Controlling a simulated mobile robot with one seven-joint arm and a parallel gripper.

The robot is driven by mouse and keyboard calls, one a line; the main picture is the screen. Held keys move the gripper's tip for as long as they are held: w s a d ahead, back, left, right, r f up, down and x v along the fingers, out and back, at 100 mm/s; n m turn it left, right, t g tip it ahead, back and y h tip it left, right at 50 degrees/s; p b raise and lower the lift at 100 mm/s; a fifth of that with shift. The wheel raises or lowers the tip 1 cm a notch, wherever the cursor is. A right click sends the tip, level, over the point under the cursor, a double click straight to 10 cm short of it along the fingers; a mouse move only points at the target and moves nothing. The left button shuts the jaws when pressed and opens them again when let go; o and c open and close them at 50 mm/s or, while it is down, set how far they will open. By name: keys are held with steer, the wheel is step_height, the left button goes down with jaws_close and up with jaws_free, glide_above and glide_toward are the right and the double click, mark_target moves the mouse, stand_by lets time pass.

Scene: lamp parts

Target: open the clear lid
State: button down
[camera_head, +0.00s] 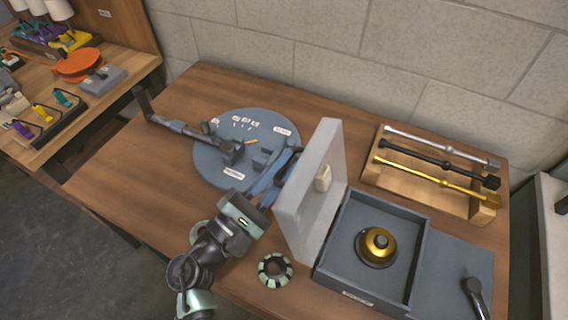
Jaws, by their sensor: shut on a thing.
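The clear lid (310,200) is a pale translucent panel standing nearly upright along the left side of the grey box (408,265). A small beige knob (323,178) shows on the lid. My gripper (278,183) is at the lid's left side, shut on the lid. The exact contact at the fingertips is hard to make out against the blue-grey parts behind. Inside the box, a gold and black round part (377,244) sits in the open, uncovered by the lid.
A round blue-grey plate (205,165) with a dark jointed lamp arm lies left of my gripper. A black and pale green ring (275,270) lies before the lid. A wooden rack (405,190) holding silver, black and gold rods stands at back right. Bare table shows at left.

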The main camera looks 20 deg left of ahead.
mark_target(298, 171)
steer(key=shift+d+r+m+g+h+p, duration=0.3)
steer(key=shift+d+r+m, duration=0.2)
steer(key=shift+d+m, duration=0.3)
steer(key=shift+d+r+m+g+h+p, duration=0.3)
steer(key=shift+d+r+m, duration=0.2)
steer(key=shift+d+m, duration=0.25)
steer(key=c, duration=1.2)
jaws_free()
steer(key=shift+o, duration=0.2)
steer(key=shift+s, duration=0.15)
steer(key=shift+s+a+f, duration=0.15)
steer(key=shift+s+f, duration=0.05)
steer(key=shift+s, duration=0.05)
steer(key=b+v, duration=0.3)
steer(key=v, duration=0.9)
steer(key=shift+s, duration=0.2)
steer(key=shift+r, duration=0.1)
